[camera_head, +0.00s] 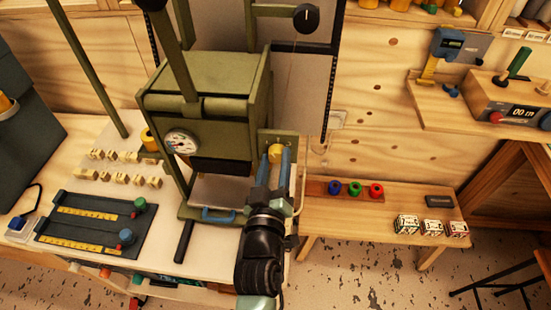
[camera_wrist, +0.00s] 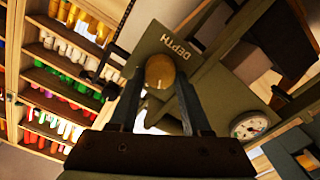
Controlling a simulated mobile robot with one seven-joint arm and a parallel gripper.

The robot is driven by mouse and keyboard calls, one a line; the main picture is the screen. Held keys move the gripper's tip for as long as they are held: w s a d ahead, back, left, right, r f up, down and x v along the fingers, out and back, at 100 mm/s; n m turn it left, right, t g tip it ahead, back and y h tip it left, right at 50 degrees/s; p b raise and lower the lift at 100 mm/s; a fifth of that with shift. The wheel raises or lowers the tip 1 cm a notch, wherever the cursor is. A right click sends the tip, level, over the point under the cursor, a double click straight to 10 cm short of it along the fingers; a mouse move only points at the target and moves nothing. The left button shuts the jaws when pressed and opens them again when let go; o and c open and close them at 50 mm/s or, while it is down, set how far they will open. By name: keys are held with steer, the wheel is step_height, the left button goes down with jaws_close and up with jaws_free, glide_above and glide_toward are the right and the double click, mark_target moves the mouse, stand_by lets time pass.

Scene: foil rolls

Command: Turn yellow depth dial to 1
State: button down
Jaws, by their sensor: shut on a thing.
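The yellow depth dial (camera_head: 275,153) sits on a green plate on the right side of the green press (camera_head: 215,100). In the wrist view the dial (camera_wrist: 160,71) is a round yellow knob below the word DEPTH on the plate (camera_wrist: 185,42). My gripper (camera_head: 276,158) reaches up to the dial, with a blue finger on each side of it. In the wrist view my gripper's fingertips (camera_wrist: 159,78) close on the dial from both sides. No number or pointer on the dial can be read.
A round white gauge (camera_head: 181,142) is on the press front. A black panel with yellow scales (camera_head: 95,222) lies left on the table. A low wooden bench (camera_head: 350,215) at right holds blue, green and red rings and several patterned blocks. Floor shows in front.

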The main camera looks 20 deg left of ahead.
steer(key=shift+n+p, duration=0.3)
steer(key=shift+n, duration=1.7)
steer(key=shift+a, duration=0.1)
steer(key=shift+c, duration=1.8)
jaws_free()
steer(key=shift+s, duration=0.15)
steer(key=b+v, duration=0.3)
steer(key=v, duration=0.9)
steer(key=shift+s, duration=0.4)
